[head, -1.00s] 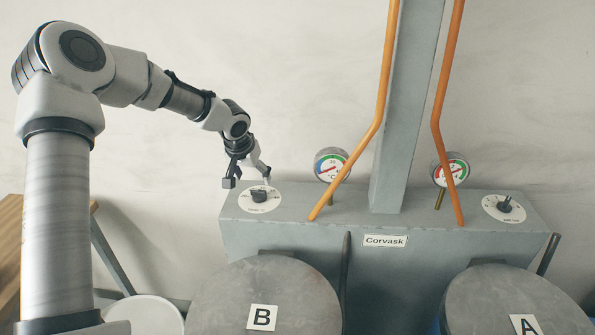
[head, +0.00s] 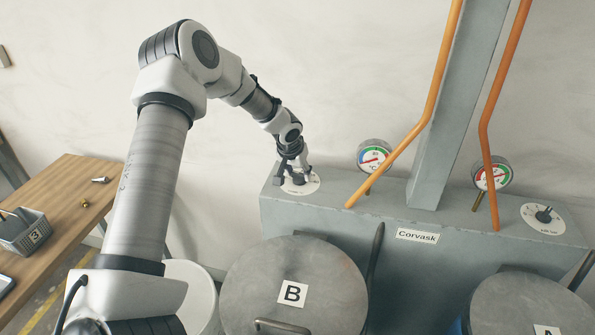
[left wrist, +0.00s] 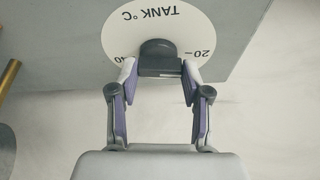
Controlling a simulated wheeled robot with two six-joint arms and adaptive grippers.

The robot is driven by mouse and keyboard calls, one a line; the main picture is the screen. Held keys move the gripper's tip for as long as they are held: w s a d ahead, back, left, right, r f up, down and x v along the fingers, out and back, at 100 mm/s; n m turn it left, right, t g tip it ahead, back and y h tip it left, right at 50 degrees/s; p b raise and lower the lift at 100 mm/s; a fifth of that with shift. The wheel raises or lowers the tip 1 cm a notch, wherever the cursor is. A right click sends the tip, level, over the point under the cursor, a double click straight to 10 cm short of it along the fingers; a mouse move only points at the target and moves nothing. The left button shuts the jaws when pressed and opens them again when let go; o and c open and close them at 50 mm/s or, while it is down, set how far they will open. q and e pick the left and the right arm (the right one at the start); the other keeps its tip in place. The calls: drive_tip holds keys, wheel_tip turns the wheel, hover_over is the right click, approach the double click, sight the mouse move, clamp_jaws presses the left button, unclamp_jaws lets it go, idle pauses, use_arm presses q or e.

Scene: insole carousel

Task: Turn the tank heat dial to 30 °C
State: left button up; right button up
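The tank heat dial is a black knob (left wrist: 160,57) on a white round plate (left wrist: 202,30), on top of the grey cabinet at its left end. The plate reads "TANK °C", upside down in the left wrist view, with a 20 mark at the right and a partly covered number at the left. My left gripper (left wrist: 160,72) has a finger on each side of the knob, tips against it. In the head view the gripper (head: 293,180) hides most of the knob over the plate (head: 312,186). The knob's pointer is not readable. My right gripper is not in view.
The grey cabinet (head: 330,222) also bears a °C gauge (head: 374,156), a second gauge (head: 492,176) and another dial (head: 544,216). Orange pipes (head: 436,105) and a grey post (head: 450,110) rise behind. Lidded drum B (head: 320,265) stands in front. A wooden table (head: 75,190) is at left.

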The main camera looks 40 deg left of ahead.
use_arm(q)
drive_tip(key=shift+c, duration=0.3)
drive_tip(key=shift+m, duration=0.3)
drive_tip(key=shift+a+m+h+p, duration=0.1)
drive_tip(key=shift+m+h+p, duration=0.25)
drive_tip(key=shift+m, duration=0.15)
drive_tip(key=shift+f+m, duration=0.1)
drive_tip(key=shift+m, duration=0.6)
drive_tip(key=m+h+b, duration=0.1)
drive_tip(key=m+b, duration=0.1)
drive_tip(key=m+h+b, duration=0.1)
drive_tip(key=m+b, duration=0.1)
drive_tip(key=b, duration=0.1)
drive_tip(key=m+h+b, duration=0.1)
drive_tip(key=m+b, duration=0.1)
drive_tip(key=b, duration=0.1)
drive_tip(key=shift+w+a+f, duration=0.15)
drive_tip(key=shift+a+f, duration=0.05)
drive_tip(key=shift+f, duration=0.05)
drive_tip(key=m+g+b, duration=0.1)
drive_tip(key=m, duration=0.2)
drive_tip(key=shift+w+r+h, duration=0.1)
drive_tip(key=shift+h, duration=0.25)
drive_tip(key=shift+m+g+h+b, duration=0.55)
drive_tip(key=shift+m+b, duration=0.2)
drive_tip(key=shift+m, duration=1.15)
